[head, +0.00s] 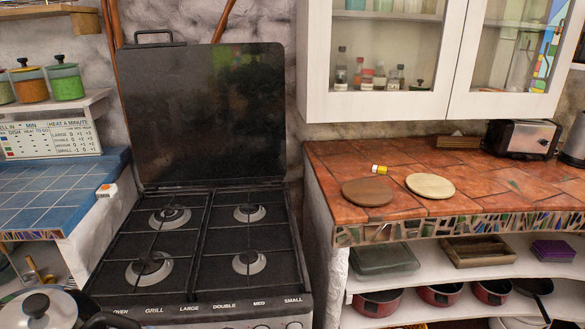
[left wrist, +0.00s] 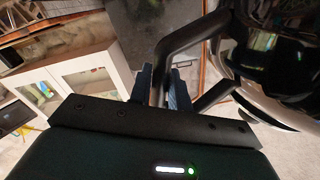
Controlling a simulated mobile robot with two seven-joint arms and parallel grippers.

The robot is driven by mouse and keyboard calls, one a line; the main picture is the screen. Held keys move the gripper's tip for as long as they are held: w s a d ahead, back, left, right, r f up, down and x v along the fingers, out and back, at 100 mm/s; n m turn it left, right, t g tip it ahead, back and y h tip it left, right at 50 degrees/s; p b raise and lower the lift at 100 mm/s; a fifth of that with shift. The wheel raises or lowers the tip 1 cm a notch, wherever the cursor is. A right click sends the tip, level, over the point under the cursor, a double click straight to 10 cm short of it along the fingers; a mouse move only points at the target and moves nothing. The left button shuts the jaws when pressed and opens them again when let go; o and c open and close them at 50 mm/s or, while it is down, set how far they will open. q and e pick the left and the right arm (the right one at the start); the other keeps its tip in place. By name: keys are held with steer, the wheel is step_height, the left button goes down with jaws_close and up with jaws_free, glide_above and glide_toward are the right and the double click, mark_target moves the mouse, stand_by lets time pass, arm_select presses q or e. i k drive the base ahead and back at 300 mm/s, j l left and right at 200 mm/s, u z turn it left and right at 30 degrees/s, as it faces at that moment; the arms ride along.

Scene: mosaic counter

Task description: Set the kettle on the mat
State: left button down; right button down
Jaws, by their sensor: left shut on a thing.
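The kettle (head: 38,310) shows in the bottom left corner of the head view as a shiny metal body with a black lid knob. Its black handle reaches right along the lower edge, and the rest is cut off. In the left wrist view, the shiny kettle body (left wrist: 275,62) is at the right. My left gripper (left wrist: 172,88) is shut on the kettle's black handle there. Two round mats lie flat and apart on the tiled counter: a brown one (head: 368,191) and a pale wooden one (head: 430,185). Both are bare. My right gripper is not in view.
A black stove (head: 200,240) with a raised lid (head: 205,115) stands between the kettle and the orange-tiled counter (head: 490,190). A small yellow-and-white item (head: 379,169) lies behind the brown mat. A toaster (head: 521,139) stands at the back right. A white cabinet (head: 385,100) hangs above.

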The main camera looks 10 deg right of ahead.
mark_target(430, 184)
steer(key=l, duration=1.1)
steer(key=i+l, duration=0.15)
steer(key=l, duration=2.05)
